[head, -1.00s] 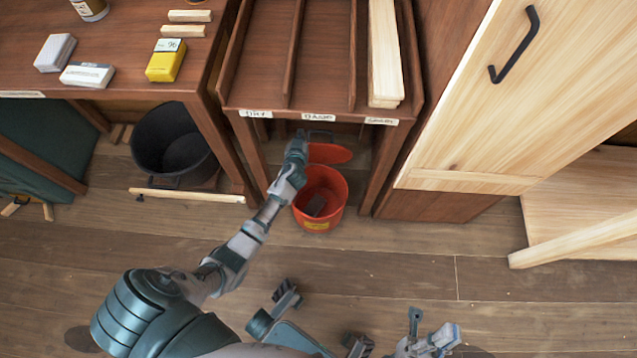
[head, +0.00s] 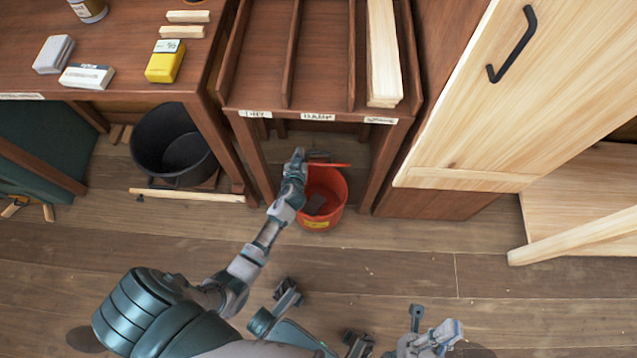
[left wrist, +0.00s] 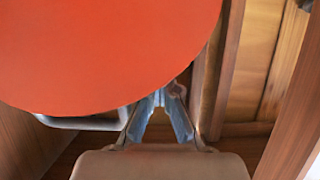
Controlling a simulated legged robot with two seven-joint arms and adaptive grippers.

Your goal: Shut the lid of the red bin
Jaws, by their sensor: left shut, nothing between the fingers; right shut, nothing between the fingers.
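The red bin (head: 337,213) stands on the floor under the sorting shelf, with a dark block (head: 314,204) inside. Its red lid (head: 330,165) stands up at the bin's far side, seen nearly edge-on in the head view, and the bin is open. In the left wrist view the lid (left wrist: 110,50) fills the upper left as a broad disc. My left gripper (head: 298,156) is shut and empty, at the lid's left end. Its fingers (left wrist: 160,118) show close by the lid's edge; contact is unclear. My right gripper (head: 416,312) is shut at the bottom, far from the bin.
Wooden legs of the shelf (head: 318,107) flank the bin closely. A black bucket (head: 172,145) stands left under the bench, behind a wooden strip (head: 190,195) near the floor. A pale cabinet door (head: 500,110) is at right.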

